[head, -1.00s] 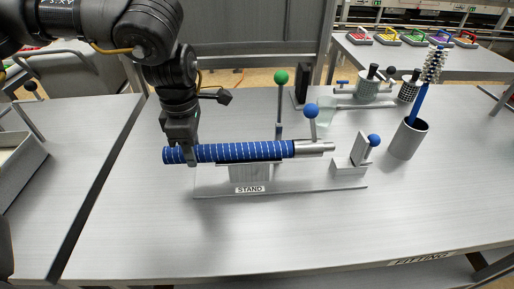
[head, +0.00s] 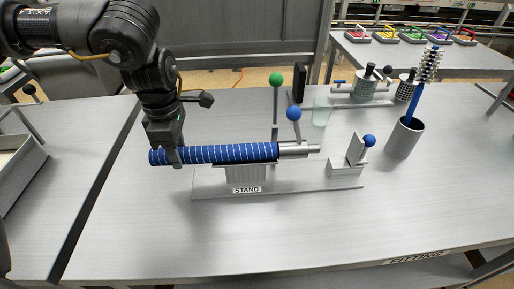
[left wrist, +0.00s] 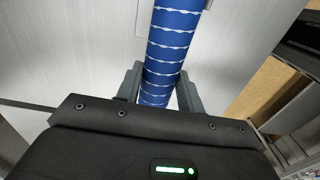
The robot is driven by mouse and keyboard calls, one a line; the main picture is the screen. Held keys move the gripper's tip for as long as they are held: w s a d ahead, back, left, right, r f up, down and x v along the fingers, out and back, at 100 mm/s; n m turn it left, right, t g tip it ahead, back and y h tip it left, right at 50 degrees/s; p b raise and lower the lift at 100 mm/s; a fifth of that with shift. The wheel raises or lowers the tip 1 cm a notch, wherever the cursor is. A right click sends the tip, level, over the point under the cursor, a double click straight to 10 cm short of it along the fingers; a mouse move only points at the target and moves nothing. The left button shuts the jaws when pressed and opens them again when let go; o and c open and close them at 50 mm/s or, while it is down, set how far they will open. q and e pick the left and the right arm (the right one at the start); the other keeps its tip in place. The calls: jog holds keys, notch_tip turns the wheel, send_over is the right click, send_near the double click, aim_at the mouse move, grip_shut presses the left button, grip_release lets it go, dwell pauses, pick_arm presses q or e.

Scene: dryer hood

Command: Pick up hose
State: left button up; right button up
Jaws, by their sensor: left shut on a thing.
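The hose (head: 225,153) is blue with thin white bands and a bare metal tip (head: 298,150) at its right end. It lies roughly level above the grey stand (head: 205,184), which has a "STAND" label. I cannot tell whether the hose still touches the stand's block (head: 245,174). My left gripper (head: 171,157) is shut on the hose near its left end. In the left wrist view the hose (left wrist: 172,45) runs between the two fingers of my left gripper (left wrist: 160,92). My right gripper is not in view.
A green-ball lever (head: 276,79) and a blue-ball lever (head: 294,114) rise behind the hose. A small blue-knobbed bracket (head: 345,170) stands on the right of the base. A grey cup (head: 404,140) holds a brush (head: 417,100). The table front is clear.

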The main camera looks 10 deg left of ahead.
aim_at(161, 152)
pick_arm(q)
jog(key=shift+s+a, duration=0.3)
jog(key=shift+a, duration=0.65)
jog(key=shift+s+a+p, duration=0.2)
jog(key=shift+a+p, duration=0.15)
jog(key=shift+a, duration=0.25)
jog(key=shift+a+f, duration=0.1)
jog(key=shift+a, duration=0.1)
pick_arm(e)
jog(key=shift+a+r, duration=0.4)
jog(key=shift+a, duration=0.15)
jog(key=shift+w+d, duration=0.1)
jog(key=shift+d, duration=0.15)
